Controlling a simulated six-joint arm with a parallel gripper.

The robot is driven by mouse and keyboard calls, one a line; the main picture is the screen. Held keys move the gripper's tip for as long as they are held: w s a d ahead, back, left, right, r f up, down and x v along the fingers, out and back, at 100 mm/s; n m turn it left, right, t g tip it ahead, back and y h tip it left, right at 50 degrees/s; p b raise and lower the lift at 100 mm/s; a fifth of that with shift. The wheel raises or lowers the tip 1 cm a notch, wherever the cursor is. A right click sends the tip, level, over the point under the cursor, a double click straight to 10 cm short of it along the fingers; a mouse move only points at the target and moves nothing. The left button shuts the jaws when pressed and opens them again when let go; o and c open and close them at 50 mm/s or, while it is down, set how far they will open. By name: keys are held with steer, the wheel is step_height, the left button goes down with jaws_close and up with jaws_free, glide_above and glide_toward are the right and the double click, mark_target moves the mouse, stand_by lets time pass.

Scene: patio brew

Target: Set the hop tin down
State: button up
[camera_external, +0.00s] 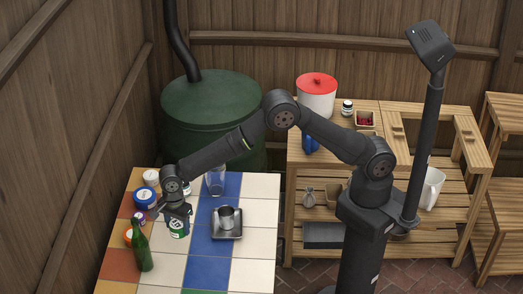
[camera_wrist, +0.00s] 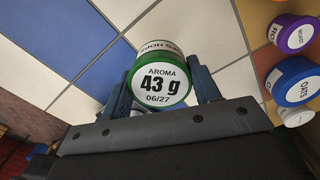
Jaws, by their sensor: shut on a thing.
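The hop tin (camera_external: 179,229) is a short green and white tin below my gripper (camera_external: 178,215), over the tiled table (camera_external: 255,240). In the wrist view the tin (camera_wrist: 162,82) shows a white label reading "AROMA 43 g 06/27". My gripper (camera_wrist: 164,92) is shut on it, one dark blue finger on each side. The tin is low over pale tiles, left of the blue tile strip. I cannot tell whether its bottom touches the table.
Left of the tin stand a green bottle (camera_external: 142,251), a purple tin (camera_external: 140,217), an orange tin (camera_external: 128,236) and a blue tin (camera_external: 146,196). A metal cup (camera_external: 227,217) on a tray-like base and a clear vessel (camera_external: 215,182) stand rightward. Front pale tiles are bare.

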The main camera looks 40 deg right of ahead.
steer(key=shift+s+a+f, duration=0.5)
steer(key=shift+a+f, duration=0.05)
steer(key=shift+a, duration=0.25)
steer(key=shift+a+f, duration=0.1)
steer(key=shift+f, duration=1.95)
steer(key=shift+f, duration=0.15)
steer(key=o, duration=1)
